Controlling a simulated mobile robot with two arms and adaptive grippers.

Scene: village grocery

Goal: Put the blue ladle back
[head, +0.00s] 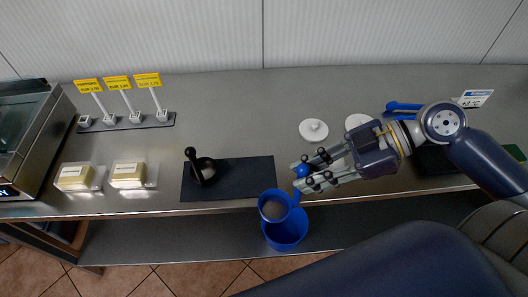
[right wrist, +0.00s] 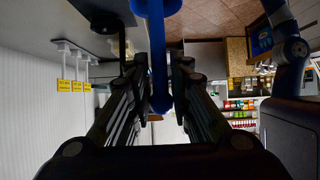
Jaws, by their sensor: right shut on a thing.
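My right gripper (head: 318,172) is shut on the handle of the blue ladle and holds it near the front edge of the counter. The ladle's round blue bowl (head: 275,206) hangs below and left of the fingers, with a greyish inside. In the right wrist view the blue handle (right wrist: 159,65) stands between the two fingers. A larger blue round vessel (head: 286,232) shows just below the bowl, past the counter edge; I cannot tell what it rests on. My left gripper is not in view.
A dark mat (head: 258,175) carries a black-handled ladle (head: 205,171). White lids (head: 314,130) and a blue item (head: 400,106) lie behind my right gripper. Wrapped butter-like blocks (head: 128,175) and yellow price signs (head: 117,83) are at left. The back of the counter is mostly clear.

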